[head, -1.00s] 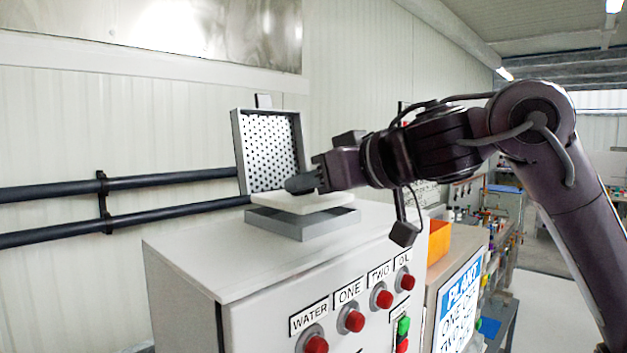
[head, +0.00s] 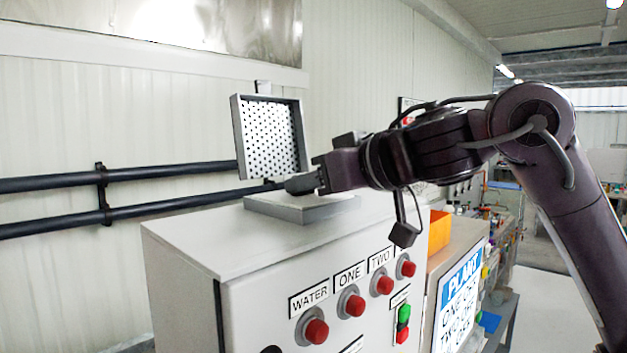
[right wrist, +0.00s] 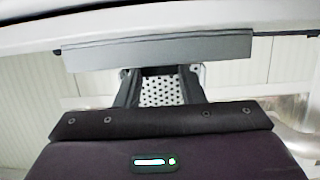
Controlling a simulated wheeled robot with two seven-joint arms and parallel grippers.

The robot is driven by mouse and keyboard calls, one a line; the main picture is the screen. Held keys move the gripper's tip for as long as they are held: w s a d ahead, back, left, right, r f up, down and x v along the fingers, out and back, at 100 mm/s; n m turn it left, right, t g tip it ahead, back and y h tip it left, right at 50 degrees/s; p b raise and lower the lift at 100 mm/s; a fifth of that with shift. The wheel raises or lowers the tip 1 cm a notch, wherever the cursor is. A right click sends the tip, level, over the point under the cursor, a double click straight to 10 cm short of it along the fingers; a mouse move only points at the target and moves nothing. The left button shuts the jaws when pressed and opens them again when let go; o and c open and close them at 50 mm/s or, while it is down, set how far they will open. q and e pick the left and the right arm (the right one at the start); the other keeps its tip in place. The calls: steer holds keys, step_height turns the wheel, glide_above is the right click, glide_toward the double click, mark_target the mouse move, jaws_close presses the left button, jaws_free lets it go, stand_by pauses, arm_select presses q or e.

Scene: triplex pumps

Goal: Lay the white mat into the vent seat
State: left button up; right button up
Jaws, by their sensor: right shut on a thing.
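The vent seat is a shallow grey square frame (head: 325,214) on top of the light cabinet. Its grey wall also shows in the right wrist view (right wrist: 160,50). The white mat (head: 285,201) lies low, level with the frame's rim; only a pale strip of it shows, and I cannot tell whether it is fully flat inside. My right gripper (head: 292,185) is shut on the mat just above the seat; its fingers also show in the right wrist view (right wrist: 161,74). The mat itself is hidden there. My left gripper is not in view.
A perforated, grey-framed lid (head: 270,138) stands open behind the seat. The cabinet (head: 200,240) has red buttons (head: 351,304) on its front. Dark pipes (head: 150,184) run along the wall. An orange bin (head: 438,236) stands to the right.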

steer(key=shift+f, duration=0.3)
steer(key=o, duration=1.1)
steer(key=shift+s+d+r+b, duration=0.1)
steer(key=shift+s+d+b, duration=0.1)
steer(key=shift+b, duration=0.15)
steer(key=b+v, duration=0.2)
steer(key=v, duration=0.4)
steer(key=shift+s+d+r+b, duration=0.1)
steer(key=shift+d+b, duration=0.05)
steer(key=shift+b, duration=0.15)
steer(key=shift+s+d+r, duration=0.15)
steer(key=shift+s+d, duration=0.15)
steer(key=shift+s, duration=0.05)
steer(key=shift+w+a, duration=0.1)
